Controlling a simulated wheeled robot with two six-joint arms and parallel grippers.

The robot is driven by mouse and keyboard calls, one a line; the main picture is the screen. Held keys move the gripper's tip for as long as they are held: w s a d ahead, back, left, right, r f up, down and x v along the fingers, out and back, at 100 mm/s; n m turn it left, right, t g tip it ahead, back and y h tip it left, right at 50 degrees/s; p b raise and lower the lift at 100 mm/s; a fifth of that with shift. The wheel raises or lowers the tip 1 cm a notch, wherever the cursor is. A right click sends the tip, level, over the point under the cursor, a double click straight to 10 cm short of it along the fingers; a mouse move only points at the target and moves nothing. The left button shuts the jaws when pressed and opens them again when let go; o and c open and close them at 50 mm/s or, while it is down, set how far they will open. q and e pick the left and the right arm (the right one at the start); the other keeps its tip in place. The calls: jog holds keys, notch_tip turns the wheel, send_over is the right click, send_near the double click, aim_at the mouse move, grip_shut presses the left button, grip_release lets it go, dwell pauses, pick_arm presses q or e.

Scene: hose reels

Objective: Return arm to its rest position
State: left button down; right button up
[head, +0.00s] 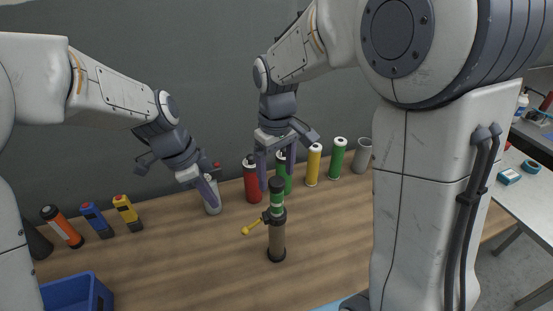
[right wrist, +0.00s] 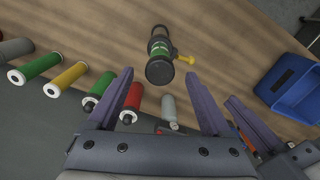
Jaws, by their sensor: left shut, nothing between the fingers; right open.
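My left gripper (head: 209,194) is shut and empty above the bench, in front of a grey-white canister (head: 212,206) that it partly covers. My left gripper also shows at the right of the right wrist view (right wrist: 255,122). My right gripper (head: 276,180) is open and points down over the bench; its spread fingers show in the right wrist view (right wrist: 160,100). An upright stand (head: 277,240) with a green-and-white banded cylinder (head: 277,205) and a yellow side handle (head: 250,229) stands just below it. In the right wrist view the cylinder (right wrist: 160,50) is beyond the fingertips, with nothing between them.
Red (head: 250,180), green (head: 284,180), yellow (head: 313,165) and grey (head: 362,156) cylinders line the wall side of the wooden bench (head: 180,265). An orange-black tool (head: 63,228) and a blue bin (head: 77,296) are at left. The bench front is clear.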

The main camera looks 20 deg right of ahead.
notch_tip(320, 180, up, 4)
jog(key=shift+r, duration=0.2)
pick_arm(q)
jog(key=s+a+f+n+y+b, duration=0.1)
jog(key=s+n, duration=0.4)
jog(key=s, duration=0.5)
jog(key=s+a+f+n+b, duration=0.3)
jog(key=s+n+b, duration=0.1)
jog(key=s, duration=0.7)
jog(key=shift+f+n+y+b, duration=0.2)
jog(key=shift+n+y+b, duration=0.2)
jog(key=shift+n, duration=0.4)
pick_arm(e)
jog(key=s+a+f+n, duration=0.1)
jog(key=s+a+f, duration=0.2)
jog(key=s, duration=0.4)
jog(key=s+a+f+n, duration=0.1)
jog(key=s+a+f, duration=0.2)
jog(key=s+f, duration=0.2)
jog(key=s+a+f+y, duration=0.1)
jog(key=s+a+f, duration=0.2)
jog(key=s, duration=0.6)
jog(key=shift+a+f+n, duration=0.4)
jog(key=shift+f, duration=0.1)
pick_arm(q)
jog(key=shift+a, duration=0.1)
